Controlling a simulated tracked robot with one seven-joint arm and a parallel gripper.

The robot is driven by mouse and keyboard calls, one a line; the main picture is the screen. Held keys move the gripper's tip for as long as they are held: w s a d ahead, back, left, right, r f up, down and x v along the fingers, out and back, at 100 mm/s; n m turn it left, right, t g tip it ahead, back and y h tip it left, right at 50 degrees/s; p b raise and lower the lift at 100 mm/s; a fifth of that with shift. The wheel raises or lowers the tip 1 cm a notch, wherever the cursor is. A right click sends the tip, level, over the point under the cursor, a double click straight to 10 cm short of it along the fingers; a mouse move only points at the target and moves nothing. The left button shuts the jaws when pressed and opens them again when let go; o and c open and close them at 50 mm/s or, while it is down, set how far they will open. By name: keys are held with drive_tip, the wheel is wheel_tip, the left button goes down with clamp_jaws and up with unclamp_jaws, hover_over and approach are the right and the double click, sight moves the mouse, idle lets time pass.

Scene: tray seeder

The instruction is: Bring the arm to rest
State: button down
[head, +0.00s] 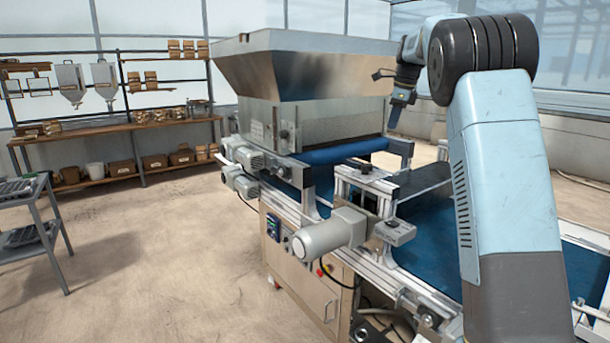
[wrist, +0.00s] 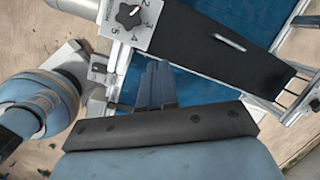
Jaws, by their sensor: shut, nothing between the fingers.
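My arm rises on the right of the head view, bends at a dark joint at the top, and reaches back to my gripper (head: 395,120), which points down in front of the hopper's right end, above the seeder. In the wrist view my gripper (wrist: 155,68) has its blue-grey fingers together with nothing between them. Beyond the fingertips in that view are a grey box with a numbered dial (wrist: 130,16) and a black cover plate (wrist: 215,52) with a light handle or slot. I cannot tell how far the fingertips are above them.
The seeder carries a large steel hopper (head: 310,70), a blue belt (head: 425,255) and a grey motor (head: 330,232) on its near side. A shelf rack (head: 130,128) stands at the back left, and a grey cart (head: 30,225) at the left. The floor (head: 150,270) between them is clear.

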drive_tip(key=s+a+r+n+t, duration=0.15)
drive_tip(key=s+n, duration=0.45)
drive_tip(key=s, duration=0.8)
drive_tip(key=s+r+n, duration=0.2)
drive_tip(key=s+n, duration=0.3)
drive_tip(key=s, duration=0.9)
drive_tip(key=s+a+f+n, duration=0.1)
drive_tip(key=s+f+n, duration=0.2)
drive_tip(key=s, duration=0.4)
drive_tip(key=s+a+f+n+t+h, duration=0.1)
drive_tip(key=s+f+n, duration=0.3)
drive_tip(key=s, duration=0.4)
drive_tip(key=s+a+f+n, duration=0.1)
drive_tip(key=s+f+n, duration=0.3)
drive_tip(key=s+f, duration=0.2)
drive_tip(key=shift+s, duration=0.9)
drive_tip(key=shift+t, duration=0.25)
